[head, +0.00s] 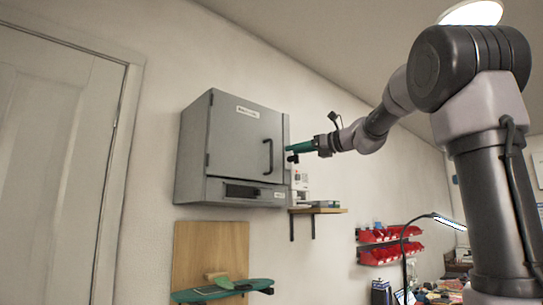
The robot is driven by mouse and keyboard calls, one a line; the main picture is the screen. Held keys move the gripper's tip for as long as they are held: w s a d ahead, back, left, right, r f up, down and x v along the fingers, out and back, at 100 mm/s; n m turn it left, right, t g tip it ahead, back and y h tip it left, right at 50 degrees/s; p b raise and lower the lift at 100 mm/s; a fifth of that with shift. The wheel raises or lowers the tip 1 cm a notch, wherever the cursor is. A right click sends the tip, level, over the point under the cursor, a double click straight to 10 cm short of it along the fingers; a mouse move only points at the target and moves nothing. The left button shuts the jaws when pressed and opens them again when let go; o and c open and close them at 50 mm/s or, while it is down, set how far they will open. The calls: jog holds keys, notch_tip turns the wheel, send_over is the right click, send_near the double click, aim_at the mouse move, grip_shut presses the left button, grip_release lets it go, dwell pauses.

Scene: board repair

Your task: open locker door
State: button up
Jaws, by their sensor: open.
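A grey wall-mounted locker (192,150) hangs left of the picture's middle in the head view. Its front door (235,140) looks closed, with a white label near the top. A dark vertical bar handle (268,157) sits near the door's right edge. My gripper (290,152) is at the end of my arm, just right of the handle and level with it. It is small in this view, and its green part points left toward the locker. I see nothing held in it. Whether it touches the locker's right edge cannot be told.
A small wooden shelf (318,210) with a white device (300,183) is right below my gripper. Red bins (390,235) hang farther right, above a cluttered bench. A wooden panel with a green board (215,291) is below the locker. A door (50,165) stands left.

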send_over(272, 169)
jog(key=shift+w+a, duration=0.1)
jog(key=shift+w, duration=0.2)
grip_shut()
jog(key=shift+f, duration=0.1)
dwell(1.4)
